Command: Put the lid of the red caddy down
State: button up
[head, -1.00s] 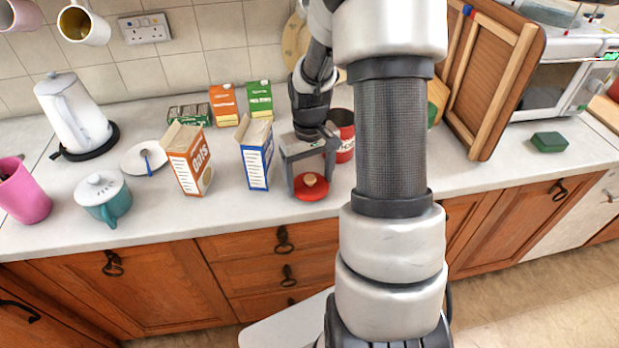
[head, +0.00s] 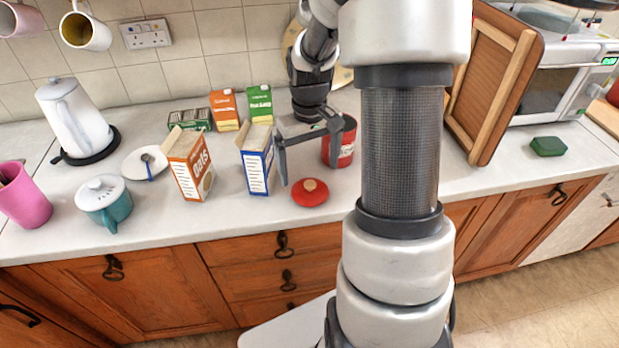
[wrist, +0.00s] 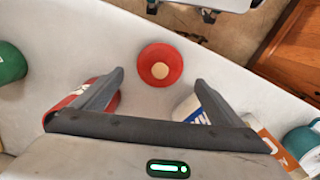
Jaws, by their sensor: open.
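The round red lid (head: 310,195) with its pale wooden knob lies on the white counter near the front edge, knob up. The lid also shows in the wrist view (wrist: 161,58), beyond my fingertips. My gripper (head: 309,176) is open and empty, apart from the lid and further back over the counter. In the wrist view my gripper (wrist: 159,77) has clear space between its fingers. The red caddy (head: 346,157) stands behind my right finger, which partly covers it. In the wrist view the caddy (wrist: 72,98) is partly hidden by my left finger.
A blue-and-white box (head: 256,160) stands close to my left finger. The oats box (head: 190,165) and teal pot (head: 110,207) are further left. A wooden board (head: 493,85) and a green sponge (head: 548,146) are on the right.

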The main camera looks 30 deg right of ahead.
aim_at(309, 183)
notch_tip(309, 183, up, 6)
jog(key=shift+f, duration=0.1)
dwell(0.4)
